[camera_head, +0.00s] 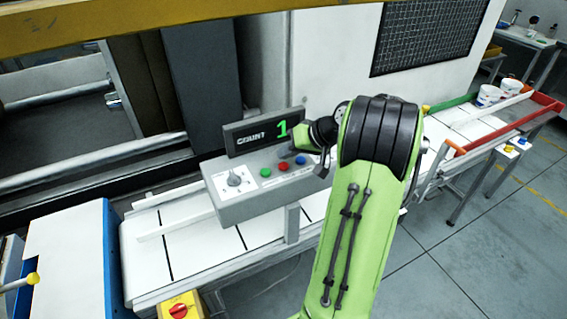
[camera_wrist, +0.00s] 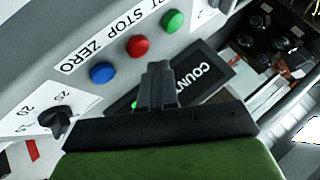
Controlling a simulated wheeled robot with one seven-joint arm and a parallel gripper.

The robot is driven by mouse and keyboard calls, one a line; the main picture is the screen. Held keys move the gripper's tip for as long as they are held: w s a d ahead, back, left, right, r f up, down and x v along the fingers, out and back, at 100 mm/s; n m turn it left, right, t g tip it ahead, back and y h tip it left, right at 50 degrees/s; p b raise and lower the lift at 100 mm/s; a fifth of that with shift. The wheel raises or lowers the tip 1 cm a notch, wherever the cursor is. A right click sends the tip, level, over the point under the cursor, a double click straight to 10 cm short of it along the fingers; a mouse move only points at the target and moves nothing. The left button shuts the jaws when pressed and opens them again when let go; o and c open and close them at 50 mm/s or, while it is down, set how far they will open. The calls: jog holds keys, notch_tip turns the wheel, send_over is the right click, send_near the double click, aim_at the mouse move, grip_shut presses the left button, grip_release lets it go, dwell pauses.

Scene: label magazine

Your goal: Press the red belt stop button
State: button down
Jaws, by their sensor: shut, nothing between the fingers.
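The red stop button (camera_head: 283,166) sits on the grey control box (camera_head: 240,206) between a green button (camera_head: 265,172) and a blue button (camera_head: 301,160). In the wrist view the red button (camera_wrist: 137,46) shows clear, under the label STOP. My gripper (camera_wrist: 158,68) is shut and empty. Its fingertips appear just below and right of the red button in that view, apart from it in the picture. Their exact height over the panel cannot be told. In the head view my arm's wrist reaches over the right side of the box, and the fingertips are hard to make out.
A COUNT display (camera_head: 263,132) showing 1 stands behind the buttons, close to my gripper. A rotary knob (camera_head: 234,180) is at the box's left. A white conveyor (camera_head: 190,250) runs beneath the box. White tubs (camera_head: 488,96) stand at the far right end.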

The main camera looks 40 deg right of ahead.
aim_at(287, 165)
notch_tip(287, 165, up, 5)
jog(key=p, duration=0.4)
jog(key=shift+f, duration=0.1)
jog(key=s+a+r+n+g+h, duration=0.1)
jog(key=a+r+n, duration=0.15)
jog(key=a, duration=0.65)
jog(key=s+a+r+n+g, duration=0.1)
jog(key=a+r, duration=0.2)
jog(key=a, duration=0.6)
jog(key=s+a+n+h, duration=0.1)
jog(key=s+a, duration=0.3)
jog(key=s, duration=0.4)
jog(key=s+a+f+g+h, duration=0.1)
jog(key=s+a, duration=0.3)
jog(key=s, duration=0.5)
jog(key=shift+a+f+n, duration=0.2)
jog(key=shift+a+n, duration=0.15)
